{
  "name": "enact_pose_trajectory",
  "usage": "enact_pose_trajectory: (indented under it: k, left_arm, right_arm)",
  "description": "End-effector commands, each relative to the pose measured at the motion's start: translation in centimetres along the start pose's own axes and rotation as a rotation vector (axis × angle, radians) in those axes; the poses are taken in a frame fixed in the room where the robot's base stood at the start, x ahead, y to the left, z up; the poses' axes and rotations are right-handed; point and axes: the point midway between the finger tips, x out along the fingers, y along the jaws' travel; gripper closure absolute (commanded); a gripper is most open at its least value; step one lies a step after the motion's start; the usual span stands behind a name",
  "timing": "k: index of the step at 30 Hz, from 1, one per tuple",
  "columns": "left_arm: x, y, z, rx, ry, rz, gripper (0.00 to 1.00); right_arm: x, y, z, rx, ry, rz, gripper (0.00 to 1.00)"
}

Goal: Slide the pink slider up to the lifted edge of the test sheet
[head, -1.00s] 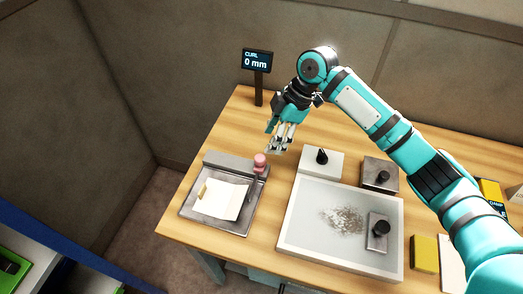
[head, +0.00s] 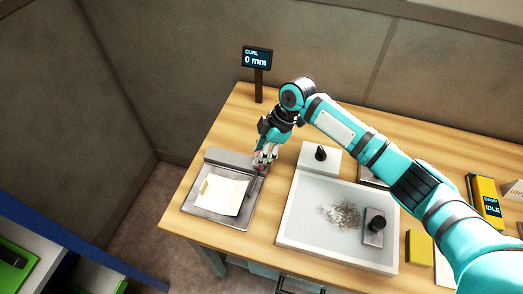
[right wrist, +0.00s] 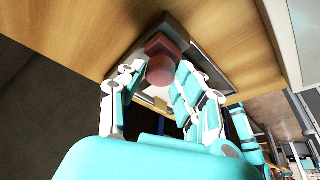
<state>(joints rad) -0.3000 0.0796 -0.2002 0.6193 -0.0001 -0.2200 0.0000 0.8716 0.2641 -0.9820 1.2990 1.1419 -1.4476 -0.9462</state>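The white test sheet (head: 222,194) lies on a grey metal plate (head: 200,212) at the table's left, with a small tan patch on its left edge. The pink slider (right wrist: 160,68) shows in the right wrist view between the fingers of my right gripper (right wrist: 150,85). The fingers stand apart on either side of it; I cannot tell whether they touch it. In the head view my right gripper (head: 265,160) is over the plate's right side and hides most of the slider. My left gripper is not in view.
A display (head: 257,60) on a post reads CURL 0 mm. Right of the plate stand a white tray (head: 290,235) with scattered grey bits and a white block with a black knob (head: 320,153). A yellow box (head: 419,248) stands further right.

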Motion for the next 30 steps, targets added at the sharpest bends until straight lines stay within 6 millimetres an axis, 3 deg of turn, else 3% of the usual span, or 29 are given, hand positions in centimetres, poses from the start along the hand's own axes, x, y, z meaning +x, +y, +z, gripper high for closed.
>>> enact_pose_trajectory:
  k: [1, 7, 25, 26, 30]
  left_arm:
    - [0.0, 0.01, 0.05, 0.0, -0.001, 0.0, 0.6]
    - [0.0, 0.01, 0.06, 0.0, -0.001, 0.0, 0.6]
    - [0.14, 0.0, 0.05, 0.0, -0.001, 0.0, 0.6]
    - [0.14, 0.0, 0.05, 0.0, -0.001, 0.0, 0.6]
    - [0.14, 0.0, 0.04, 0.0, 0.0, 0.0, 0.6]
  right_arm:
    - [-0.03, 0.01, 0.01, 0.0, 0.0, 0.0, 0.75]
    - [-0.05, 0.01, 0.01, 0.0, 0.0, 0.0, 1.0]
    - [0.17, 0.41, -0.66, -0.001, 0.001, 0.002, 1.0]
    - [0.16, 0.42, -0.65, 0.0, 0.001, 0.002, 0.66]
    - [0.17, 0.41, -0.64, 0.0, 0.0, 0.002, 0.48]
